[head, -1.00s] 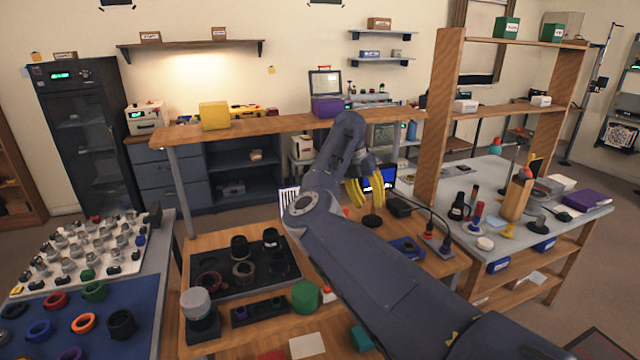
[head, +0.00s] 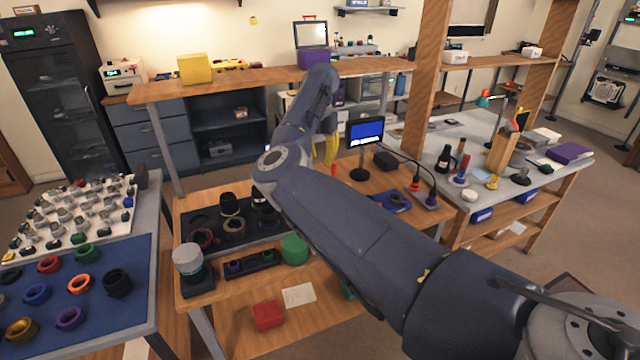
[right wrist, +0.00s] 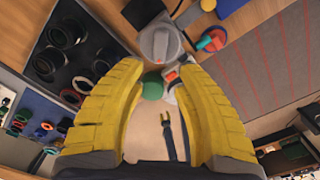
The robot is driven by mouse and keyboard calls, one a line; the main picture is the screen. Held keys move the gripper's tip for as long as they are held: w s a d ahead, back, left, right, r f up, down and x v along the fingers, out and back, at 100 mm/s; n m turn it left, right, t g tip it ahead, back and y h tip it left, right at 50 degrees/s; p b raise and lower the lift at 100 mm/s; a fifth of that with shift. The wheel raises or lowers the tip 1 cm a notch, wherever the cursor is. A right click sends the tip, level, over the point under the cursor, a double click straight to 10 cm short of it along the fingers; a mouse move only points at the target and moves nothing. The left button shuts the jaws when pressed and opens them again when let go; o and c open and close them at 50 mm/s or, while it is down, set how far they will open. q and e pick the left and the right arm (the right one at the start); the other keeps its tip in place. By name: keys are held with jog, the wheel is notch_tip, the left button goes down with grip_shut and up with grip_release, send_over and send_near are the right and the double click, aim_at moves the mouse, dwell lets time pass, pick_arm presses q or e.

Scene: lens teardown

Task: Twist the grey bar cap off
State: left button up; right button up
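The grey bar cap (head: 187,254) sits on a dark block at the front left of the wooden bench in the head view. It looks like the round grey cap with a raised bar (right wrist: 158,42) in the right wrist view, beyond my fingertips. My right gripper (head: 331,160) is above the bench, to the right of and apart from the cap; its yellow fingers are partly hidden by my arm. In the right wrist view my right gripper (right wrist: 158,68) is open, with nothing between its fingers. My left gripper is not in view.
A black tray (head: 205,259) with several dark rings lies behind the cap. A green cylinder (head: 294,249) stands to its right. A red block (head: 268,315) and white card (head: 298,295) are in front. A small monitor (head: 365,132) stands right of my right gripper.

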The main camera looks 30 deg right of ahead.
notch_tip(320, 180, down, 10)
jog(key=shift+f, duration=0.1)
dwell(0.4)
jog(key=shift+c, duration=0.2)
grip_shut()
jog(key=shift+n, duration=1.3)
jog(key=shift+n, duration=1.3)
